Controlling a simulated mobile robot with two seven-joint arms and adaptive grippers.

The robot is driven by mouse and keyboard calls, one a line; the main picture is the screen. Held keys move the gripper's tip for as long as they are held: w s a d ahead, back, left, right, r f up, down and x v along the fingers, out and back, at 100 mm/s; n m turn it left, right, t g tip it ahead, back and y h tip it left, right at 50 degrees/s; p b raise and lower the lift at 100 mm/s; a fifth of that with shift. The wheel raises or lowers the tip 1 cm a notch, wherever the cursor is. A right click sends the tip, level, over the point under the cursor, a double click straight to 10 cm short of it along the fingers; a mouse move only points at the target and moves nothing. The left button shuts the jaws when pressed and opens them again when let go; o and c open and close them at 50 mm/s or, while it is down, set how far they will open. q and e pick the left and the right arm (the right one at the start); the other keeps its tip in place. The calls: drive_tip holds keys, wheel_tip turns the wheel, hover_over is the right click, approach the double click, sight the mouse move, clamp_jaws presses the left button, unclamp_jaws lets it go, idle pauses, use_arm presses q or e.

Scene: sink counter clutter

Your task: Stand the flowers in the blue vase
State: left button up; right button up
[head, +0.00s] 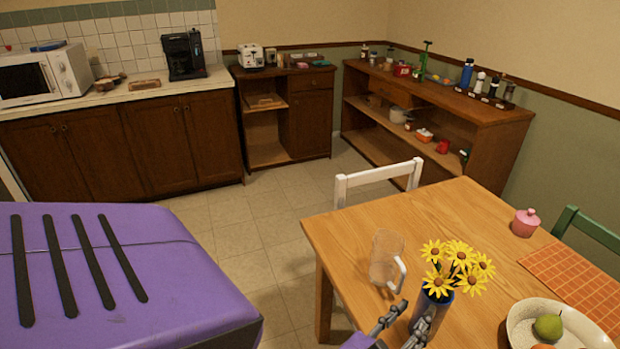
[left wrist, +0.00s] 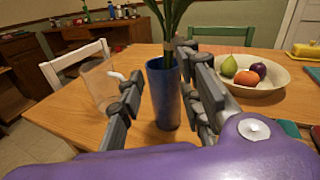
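The yellow flowers (head: 457,268) stand upright in the blue vase (head: 432,312) on the wooden table. In the left wrist view their green stems (left wrist: 170,22) go down into the mouth of the vase (left wrist: 163,95). My left gripper (head: 402,326) is low beside the vase at the near side. In the left wrist view the fingers of the left gripper (left wrist: 165,100) are spread, one on each side of the vase, with a gap showing at the left finger. Whether the right finger touches the vase I cannot tell. My right gripper is not in view.
A clear pitcher (head: 386,258) stands close left of the vase. A fruit bowl (head: 517,338) is to the right. A pink lidded pot (head: 525,222) and an orange mat (head: 572,280) lie farther right. A white chair (head: 375,177) is at the table's far edge. The table's far middle is clear.

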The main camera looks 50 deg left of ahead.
use_arm(q)
drive_tip(key=s+a+f+n+g, duration=0.2)
drive_tip(key=s+f+n+g, duration=0.3)
drive_tip(key=s+f+n, duration=1)
drive_tip(key=s+a+f+n+g, duration=0.2)
drive_tip(key=s+f+n+g, duration=0.2)
drive_tip(key=s+f+n, duration=1.1)
drive_tip(key=w+r+n+h+p, duration=0.1)
drive_tip(key=w+r+n+p, duration=0.2)
drive_tip(key=w+r, duration=0.4)
drive_tip(key=shift+w+d+n+p, duration=0.25)
drive_tip(key=shift+d+n+p, duration=0.15)
drive_tip(key=shift+p, duration=0.1)
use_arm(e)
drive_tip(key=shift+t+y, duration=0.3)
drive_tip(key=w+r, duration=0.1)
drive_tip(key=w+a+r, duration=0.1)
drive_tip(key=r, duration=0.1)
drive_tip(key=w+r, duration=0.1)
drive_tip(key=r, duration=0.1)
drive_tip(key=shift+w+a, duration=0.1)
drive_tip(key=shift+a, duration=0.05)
use_arm(q)
drive_tip(key=shift+r, duration=0.1)
